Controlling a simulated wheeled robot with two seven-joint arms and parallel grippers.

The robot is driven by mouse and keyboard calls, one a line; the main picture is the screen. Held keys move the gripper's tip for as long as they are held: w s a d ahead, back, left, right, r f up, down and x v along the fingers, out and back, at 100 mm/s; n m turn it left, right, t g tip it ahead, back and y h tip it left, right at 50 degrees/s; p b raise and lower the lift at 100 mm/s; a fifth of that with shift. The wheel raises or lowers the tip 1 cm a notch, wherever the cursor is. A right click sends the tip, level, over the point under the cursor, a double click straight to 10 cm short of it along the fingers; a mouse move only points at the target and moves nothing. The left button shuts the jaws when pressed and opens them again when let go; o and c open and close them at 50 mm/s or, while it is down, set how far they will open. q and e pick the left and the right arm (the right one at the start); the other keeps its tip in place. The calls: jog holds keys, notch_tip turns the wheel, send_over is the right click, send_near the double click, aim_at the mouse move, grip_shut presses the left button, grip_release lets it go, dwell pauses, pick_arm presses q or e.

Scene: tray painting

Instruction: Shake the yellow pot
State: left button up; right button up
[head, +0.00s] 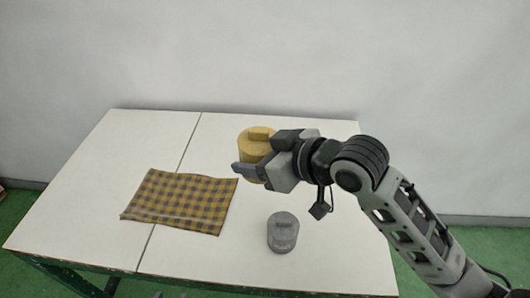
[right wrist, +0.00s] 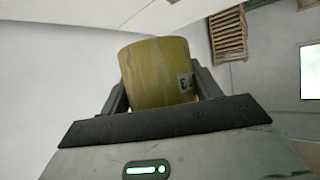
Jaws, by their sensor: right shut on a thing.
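The yellow pot (head: 255,143) is a round tub with a lid and a block-shaped knob, upright in the head view. My right gripper (head: 262,170) is shut on its side and holds it above the table. In the right wrist view the yellow pot (right wrist: 155,75) sits between the two fingers, with a small dark-marked label on its side; walls show behind it. The gripper covers part of the pot in the head view. Only small dark tips, seemingly of my left gripper (head: 170,295), show at the bottom edge of the head view.
A grey lidded pot (head: 283,232) stands on the white table (head: 110,150) in front of the right gripper. A yellow and dark checked cloth (head: 180,200) lies left of the middle. The back left of the table is clear.

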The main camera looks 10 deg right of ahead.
jog(key=shift+a+r, duration=0.1)
jog(key=shift+a, duration=1.1)
jog(key=d, duration=0.7)
jog(key=a, duration=0.7)
jog(key=d, duration=0.7)
jog(key=a, duration=0.7)
jog(key=shift+d, duration=3.45)
jog(key=a, duration=0.7)
jog(key=d, duration=0.7)
jog(key=a, duration=0.6)
jog(key=shift+a, duration=0.4)
jog(key=shift+d, duration=1.65)
